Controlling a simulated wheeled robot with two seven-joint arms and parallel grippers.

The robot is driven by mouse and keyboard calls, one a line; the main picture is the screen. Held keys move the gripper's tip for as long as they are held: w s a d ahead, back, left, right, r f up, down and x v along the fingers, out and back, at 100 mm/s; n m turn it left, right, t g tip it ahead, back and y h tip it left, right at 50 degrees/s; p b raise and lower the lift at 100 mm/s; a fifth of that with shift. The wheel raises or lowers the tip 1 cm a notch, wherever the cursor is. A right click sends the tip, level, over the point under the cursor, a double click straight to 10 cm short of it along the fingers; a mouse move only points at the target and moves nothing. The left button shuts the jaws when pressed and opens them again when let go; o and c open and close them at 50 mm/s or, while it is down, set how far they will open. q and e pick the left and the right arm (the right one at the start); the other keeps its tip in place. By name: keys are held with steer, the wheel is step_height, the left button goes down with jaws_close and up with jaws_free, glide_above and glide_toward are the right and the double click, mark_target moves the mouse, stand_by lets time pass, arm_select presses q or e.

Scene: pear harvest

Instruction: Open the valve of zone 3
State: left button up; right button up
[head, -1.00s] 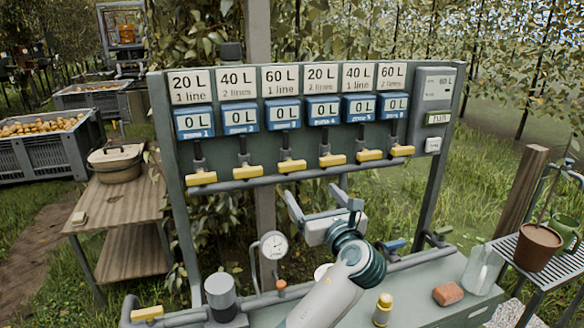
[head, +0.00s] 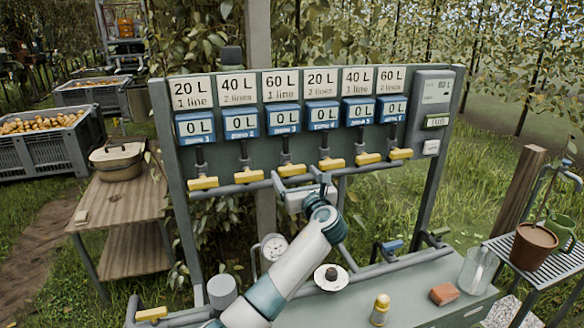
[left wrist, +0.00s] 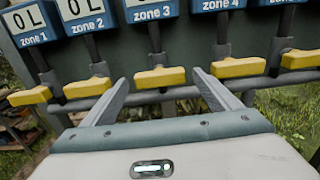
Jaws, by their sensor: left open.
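The zone 3 valve has a yellow handle (head: 292,170), third from the left in the row, lying crosswise on its pipe. Above it are the blue zone 3 meter (head: 284,118), reading 0 L, and a card (head: 281,86) reading 60 L, 1 line. My left gripper (head: 300,179) is open and empty just in front of and below this handle. In the left wrist view the zone 3 handle (left wrist: 160,78) appears between the two spread fingertips, with no clear contact. My right gripper is not in view.
Neighbouring yellow handles, zone 2 (left wrist: 88,87) and zone 4 (left wrist: 238,67), lie close outside my fingers. A grey pipe (head: 228,190) runs beneath the row. A pressure gauge (head: 274,246), yellow-capped bottle (head: 380,309), brick (head: 443,294) and glass jar (head: 476,271) are lower down.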

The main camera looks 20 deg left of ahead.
mark_target(293, 173)
arm_select(q)
steer(key=shift+x, duration=1.7)
steer(key=c, duration=1)
